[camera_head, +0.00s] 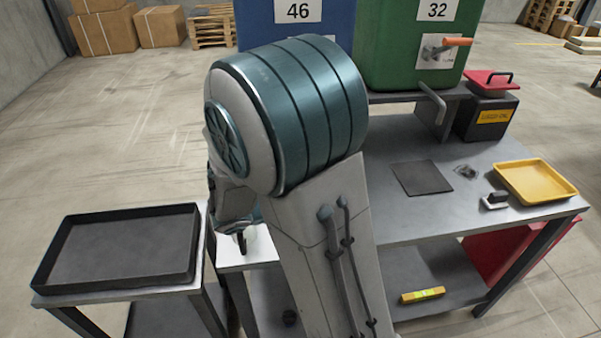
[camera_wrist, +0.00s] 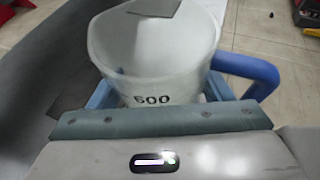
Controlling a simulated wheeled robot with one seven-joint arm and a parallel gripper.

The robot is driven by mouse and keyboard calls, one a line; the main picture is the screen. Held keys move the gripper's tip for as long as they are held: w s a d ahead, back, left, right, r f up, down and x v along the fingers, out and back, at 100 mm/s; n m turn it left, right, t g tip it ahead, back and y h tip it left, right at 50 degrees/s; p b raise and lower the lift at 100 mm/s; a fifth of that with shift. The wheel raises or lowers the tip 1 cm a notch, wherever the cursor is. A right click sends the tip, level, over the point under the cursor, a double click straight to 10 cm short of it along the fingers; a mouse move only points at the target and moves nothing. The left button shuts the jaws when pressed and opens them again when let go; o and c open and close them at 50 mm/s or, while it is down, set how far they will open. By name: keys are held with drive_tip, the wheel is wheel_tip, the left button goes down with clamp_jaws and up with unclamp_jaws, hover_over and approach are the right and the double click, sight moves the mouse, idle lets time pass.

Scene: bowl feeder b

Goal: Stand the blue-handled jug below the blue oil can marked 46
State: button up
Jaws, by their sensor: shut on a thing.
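The blue oil can (camera_head: 340,22) marked 46 stands at the top of the head view, its lower part hidden behind my arm. The jug (camera_wrist: 152,55) is whitish and translucent, with a blue handle (camera_wrist: 262,75) to the right and the number 600 on its wall. In the wrist view my gripper (camera_wrist: 160,95) is shut on the jug, one finger at each side, and I look into its open top. In the head view my arm hides most of the gripper. I cannot tell whether the jug touches a surface.
A green can (camera_head: 400,50) marked 32 with an orange-handled tap stands right of the blue can. The bench carries a dark square mat (camera_head: 421,177), a yellow tray (camera_head: 536,181) and a dark box with a red lid (camera_head: 490,105). An empty black tray (camera_head: 120,245) is at left.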

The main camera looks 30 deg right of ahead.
drive_tip(key=shift+w+d+f+p, duration=0.2)
drive_tip(key=shift+w+d+f, duration=0.5)
drive_tip(key=shift+w, duration=1.8)
drive_tip(key=shift+w+d+f+p, duration=0.15)
drive_tip(key=shift+w+d+f, duration=0.5)
drive_tip(key=shift+w, duration=1.9)
drive_tip(key=shift+w+d+f+p, duration=0.3)
drive_tip(key=shift+w+d, duration=0.7)
drive_tip(key=shift+w, duration=1.5)
drive_tip(key=shift+f, duration=0.15)
drive_tip(key=shift+f, duration=0.15)
drive_tip(key=o, duration=1)
